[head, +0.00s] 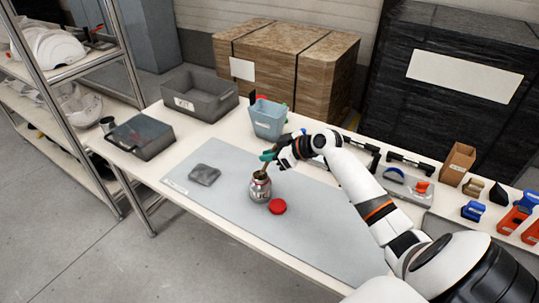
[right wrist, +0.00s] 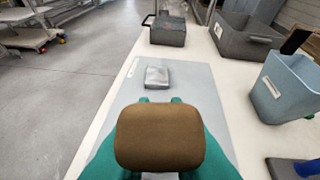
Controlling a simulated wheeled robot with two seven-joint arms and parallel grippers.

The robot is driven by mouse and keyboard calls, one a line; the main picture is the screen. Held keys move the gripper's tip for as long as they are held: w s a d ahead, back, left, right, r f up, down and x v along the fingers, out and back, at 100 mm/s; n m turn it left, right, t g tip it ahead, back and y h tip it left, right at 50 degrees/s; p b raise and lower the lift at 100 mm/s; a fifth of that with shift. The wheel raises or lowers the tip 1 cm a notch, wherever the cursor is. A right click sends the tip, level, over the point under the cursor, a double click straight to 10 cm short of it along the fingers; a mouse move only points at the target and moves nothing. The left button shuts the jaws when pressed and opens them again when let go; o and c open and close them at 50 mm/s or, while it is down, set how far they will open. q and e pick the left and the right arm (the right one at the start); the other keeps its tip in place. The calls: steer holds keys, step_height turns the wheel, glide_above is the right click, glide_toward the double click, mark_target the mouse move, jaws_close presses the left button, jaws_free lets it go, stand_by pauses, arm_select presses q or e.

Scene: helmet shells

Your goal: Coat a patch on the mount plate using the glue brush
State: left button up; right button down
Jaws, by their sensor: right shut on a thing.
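My right gripper (head: 267,156) has green fingers and is shut on the glue brush, just above the glue jar (head: 260,190). The brown end of the glue brush (right wrist: 160,137) fills the lower middle of the right wrist view, between the green fingers. In the head view a short brown part of the brush shows at the jar's mouth; its bristles are hidden. The round red lid (head: 278,206) lies beside the jar. The grey mount plate (head: 204,174) lies flat on the mat, left of the jar; it also shows in the right wrist view (right wrist: 157,76). My left gripper is not in view.
The grey mat (head: 310,235) is clear around the plate and jar. A blue-grey bin (head: 268,121), an open grey crate (head: 200,101) and a dark box (head: 140,139) stand along the table's back and left. Tools and small parts line the right back.

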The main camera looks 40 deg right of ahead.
steer(key=shift+f+b, duration=0.4)
steer(key=shift+f, duration=0.1)
stand_by(1.2)
steer(key=shift+r+p, duration=2.7)
steer(key=shift+r, duration=0.9)
